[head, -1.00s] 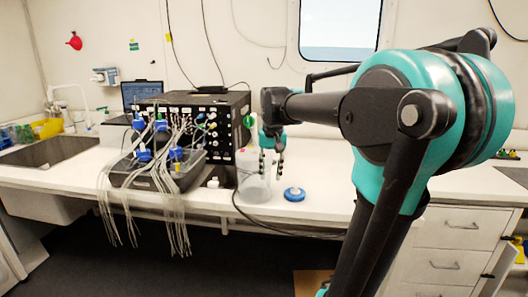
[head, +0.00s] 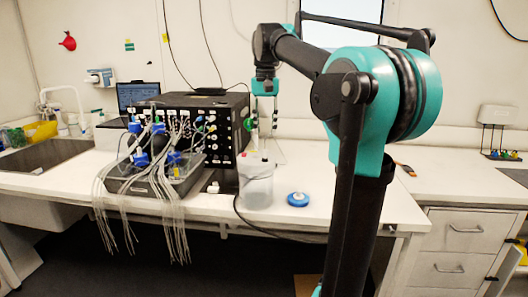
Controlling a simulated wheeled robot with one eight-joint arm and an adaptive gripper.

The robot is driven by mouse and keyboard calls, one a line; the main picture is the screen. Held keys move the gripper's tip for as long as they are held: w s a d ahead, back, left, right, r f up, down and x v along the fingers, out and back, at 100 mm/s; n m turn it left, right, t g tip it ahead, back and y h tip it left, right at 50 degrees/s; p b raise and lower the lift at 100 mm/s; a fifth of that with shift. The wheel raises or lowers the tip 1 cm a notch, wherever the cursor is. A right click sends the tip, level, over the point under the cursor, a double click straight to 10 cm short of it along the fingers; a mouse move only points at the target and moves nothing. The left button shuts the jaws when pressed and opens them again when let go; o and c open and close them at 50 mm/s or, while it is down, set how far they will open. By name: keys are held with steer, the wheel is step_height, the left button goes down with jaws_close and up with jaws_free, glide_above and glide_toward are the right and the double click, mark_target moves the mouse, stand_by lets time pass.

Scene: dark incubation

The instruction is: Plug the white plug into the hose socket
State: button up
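My gripper (head: 264,130) points down at the right end of the black box, above a translucent container (head: 256,190). Its two fingers look spread apart, and I see nothing clearly held between them. A small green round part (head: 249,124) shows beside the left finger. Thin upright lines and a small reddish spot show at the container's top, below the fingers; they are too small to make out. I cannot single out the white plug or the hose socket at this size. Several small pale fittings sit on the front of the black box (head: 228,150).
A grey tray (head: 180,188) with blue-capped bottles and many hanging clear tubes stands left of the container. A blue round lid (head: 298,199) lies on the bench to the right. A dark cable droops over the front edge. The bench farther right is mostly clear.

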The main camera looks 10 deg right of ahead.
mark_target(265, 149)
steer(key=shift+w+r, duration=0.2)
steer(key=shift+r, duration=0.3)
steer(key=shift+f, duration=0.1)
steer(key=shift+f, duration=4.45)
steer(key=shift+c, duration=0.3)
jaws_close()
steer(key=shift+r, duration=0.2)
steer(key=shift+r, duration=2.85)
